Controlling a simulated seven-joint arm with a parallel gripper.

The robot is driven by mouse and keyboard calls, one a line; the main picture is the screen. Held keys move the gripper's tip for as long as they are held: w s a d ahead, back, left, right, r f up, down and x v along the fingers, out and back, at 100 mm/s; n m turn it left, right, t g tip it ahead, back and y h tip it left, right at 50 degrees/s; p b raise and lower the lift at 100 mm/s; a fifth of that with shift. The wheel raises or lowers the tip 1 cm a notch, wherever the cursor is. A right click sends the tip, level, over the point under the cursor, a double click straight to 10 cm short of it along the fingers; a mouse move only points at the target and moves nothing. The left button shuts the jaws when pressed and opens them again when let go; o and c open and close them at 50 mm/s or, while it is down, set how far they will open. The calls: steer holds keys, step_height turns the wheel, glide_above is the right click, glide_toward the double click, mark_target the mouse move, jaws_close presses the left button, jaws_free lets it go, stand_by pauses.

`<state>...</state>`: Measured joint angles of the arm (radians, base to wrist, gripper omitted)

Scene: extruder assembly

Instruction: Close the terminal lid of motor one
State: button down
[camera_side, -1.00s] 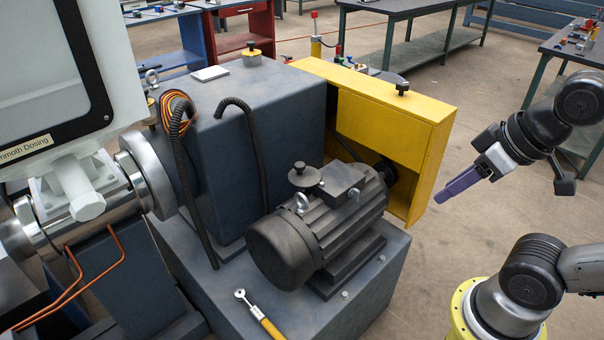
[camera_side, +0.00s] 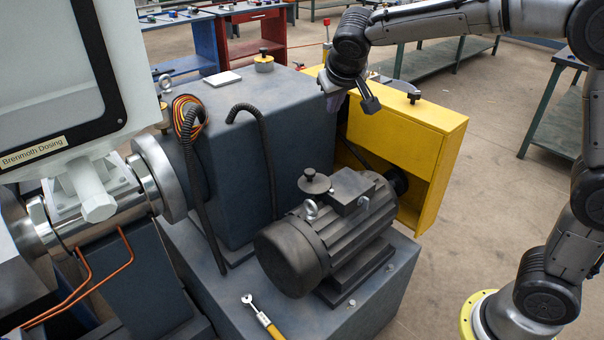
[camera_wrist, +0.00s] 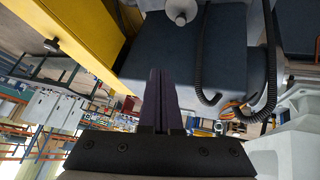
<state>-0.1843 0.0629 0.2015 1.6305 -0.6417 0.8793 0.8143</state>
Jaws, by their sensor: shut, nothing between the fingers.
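Motor one seems to be the dark finned motor (camera_side: 325,240) on the grey-blue base in the side view. A dark terminal box with a flat top (camera_side: 350,186) sits on it. A round disc with a knob (camera_side: 313,183) is at the box's left. I cannot tell how the lid sits. My gripper (camera_side: 334,103) is above and behind the motor, between the blue block and the yellow guard, apart from the motor. Its purple fingers are shut and empty in the wrist view (camera_wrist: 160,85).
The yellow guard (camera_side: 440,165) stands right of the motor with a black knob (camera_side: 414,97) on top. Black hoses (camera_side: 265,150) rise beside the blue block (camera_side: 225,115). A yellow-handled tool (camera_side: 262,318) lies on the base.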

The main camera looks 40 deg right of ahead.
steer(key=w+a+f+n, duration=0.1)
steer(key=w+a+f, duration=0.2)
steer(key=w+f, duration=0.35)
steer(key=n+g, duration=0.2)
glide_above(302, 187)
steer(key=shift+h, duration=0.3)
steer(key=shift+s+a+f, duration=0.1)
steer(key=shift+s+f, duration=0.05)
steer(key=shift+f, duration=9.1)
steer(key=shift+m, duration=0.4)
